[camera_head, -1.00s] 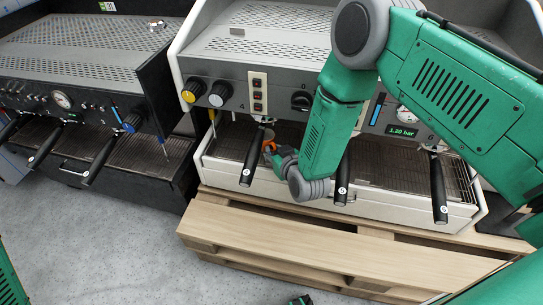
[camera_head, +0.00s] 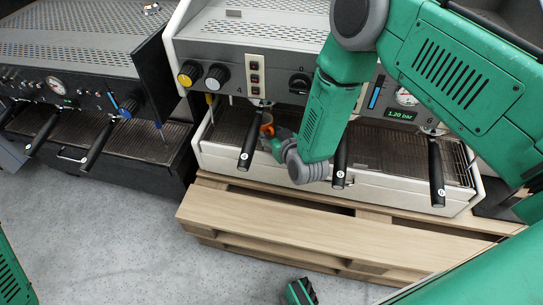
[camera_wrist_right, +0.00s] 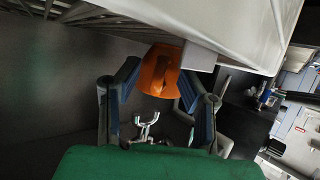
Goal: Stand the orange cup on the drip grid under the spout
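The orange cup (camera_head: 267,119) is at the front left of the white machine, above or on its drip grid (camera_head: 232,122), partly hidden by my right gripper. My right gripper (camera_head: 272,142) reaches in from the front; its fingers look closed on either side of the cup (camera_wrist_right: 160,72) in the right wrist view. Whether the cup touches the grid cannot be told. A forked metal spout (camera_wrist_right: 147,127) shows beyond the fingers in that view, apart from the cup. In the head view the spout under the left group head is hidden.
The machine's white front edge (camera_head: 235,172) lies below, on a wooden pallet (camera_head: 280,225). A dark machine (camera_head: 90,100) stands at left.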

